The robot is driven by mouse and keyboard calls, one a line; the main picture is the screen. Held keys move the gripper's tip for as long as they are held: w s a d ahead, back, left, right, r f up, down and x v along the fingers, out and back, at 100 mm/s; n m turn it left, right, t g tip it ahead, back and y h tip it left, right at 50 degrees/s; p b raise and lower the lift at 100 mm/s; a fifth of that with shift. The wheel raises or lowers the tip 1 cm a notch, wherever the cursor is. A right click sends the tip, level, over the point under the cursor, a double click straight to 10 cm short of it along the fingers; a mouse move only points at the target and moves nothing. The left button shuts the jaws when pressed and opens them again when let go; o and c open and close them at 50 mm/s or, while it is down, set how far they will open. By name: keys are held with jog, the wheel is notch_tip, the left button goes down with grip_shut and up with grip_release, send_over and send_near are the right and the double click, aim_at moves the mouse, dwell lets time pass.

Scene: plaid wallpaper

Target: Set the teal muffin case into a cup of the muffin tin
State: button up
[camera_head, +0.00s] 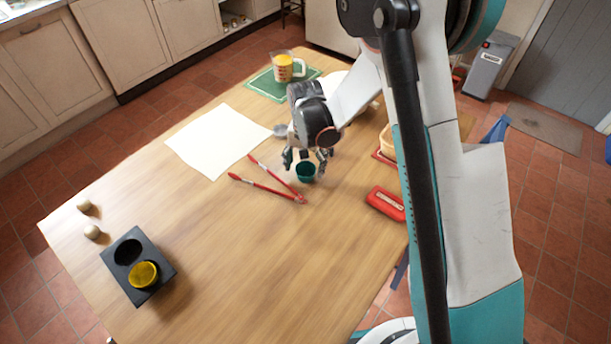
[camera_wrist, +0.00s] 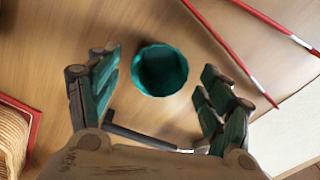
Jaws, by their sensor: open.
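The teal muffin case (camera_head: 306,172) stands on the wooden table, and it also shows in the wrist view (camera_wrist: 160,70). My gripper (camera_head: 305,158) is open just above the case. In the wrist view its fingers (camera_wrist: 160,85) are spread on either side, and the case lies between and a little beyond the fingertips, with no contact visible. The dark muffin tin (camera_head: 160,284) sits at the near left of the table. It has two cups: the far one (camera_head: 128,252) is empty and the near one holds a yellow case (camera_head: 144,274).
Red tongs (camera_head: 268,188) lie just left of the case. A red box (camera_head: 386,203) lies to the right. A white sheet (camera_head: 218,141), a measuring jug (camera_head: 285,66) on a green mat (camera_head: 263,86) and two eggs (camera_head: 91,231) are on the table. The table's near middle is clear.

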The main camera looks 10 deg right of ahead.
aim_at(306, 173)
notch_tip(306, 173, down, 3)
jog(key=shift+w+r+b, duration=0.1)
jog(key=shift+b, duration=0.3)
jog(key=c, duration=1)
jog(key=shift+o, duration=0.2)
jog(key=shift+r, duration=0.1)
